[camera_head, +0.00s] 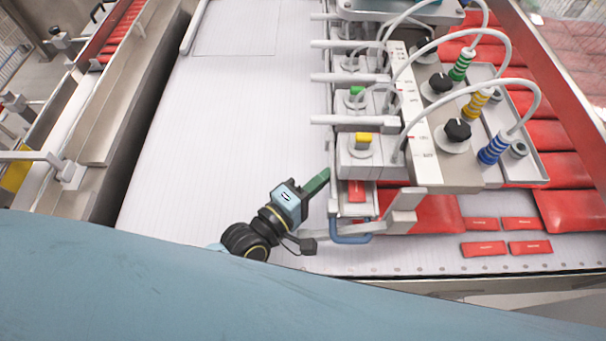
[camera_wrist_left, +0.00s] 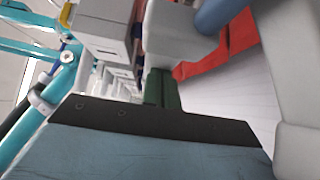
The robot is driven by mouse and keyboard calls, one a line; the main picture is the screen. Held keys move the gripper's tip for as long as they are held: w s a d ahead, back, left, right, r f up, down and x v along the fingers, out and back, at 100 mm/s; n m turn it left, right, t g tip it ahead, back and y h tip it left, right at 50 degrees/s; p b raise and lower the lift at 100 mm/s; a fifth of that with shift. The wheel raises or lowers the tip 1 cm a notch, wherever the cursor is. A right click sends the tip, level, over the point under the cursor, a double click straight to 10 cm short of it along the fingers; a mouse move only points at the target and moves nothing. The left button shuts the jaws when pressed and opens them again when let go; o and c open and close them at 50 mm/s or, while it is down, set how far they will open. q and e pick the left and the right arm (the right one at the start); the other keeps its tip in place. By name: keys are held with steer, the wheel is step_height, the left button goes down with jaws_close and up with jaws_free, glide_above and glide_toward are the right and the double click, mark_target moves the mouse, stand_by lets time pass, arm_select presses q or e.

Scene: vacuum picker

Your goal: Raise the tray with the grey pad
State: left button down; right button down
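On the picker, the front box carries a yellow pad (camera_head: 363,139) and the one behind it a green pad (camera_head: 357,91). Farther back, a box with a small greyish top (camera_head: 351,63) is partly hidden by hoses; I cannot tell surely whether this is the grey pad. Pale bars stick out to the left of these boxes. My left gripper (camera_head: 318,182) has green fingers that look shut and empty, beside the front left corner of the picker, below the yellow-pad box. Its fingers also show in the left wrist view (camera_wrist_left: 161,88). My right gripper is not in view.
A blue handle (camera_head: 350,238) and a grey bracket (camera_head: 405,212) stand close right of my left gripper. A plug tray (camera_head: 537,165) and black knobs (camera_head: 457,130) are at right. Red packets (camera_head: 483,249) lie around. The white belt (camera_head: 220,110) at left is clear.

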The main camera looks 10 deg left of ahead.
arm_select(q)
steer(key=shift+d+r, duration=0.2)
steer(key=shift+d, duration=0.05)
steer(key=s+a+b, duration=0.1)
steer(key=s+a, duration=0.8)
steer(key=a, duration=0.1)
steer(key=shift+f, duration=0.15)
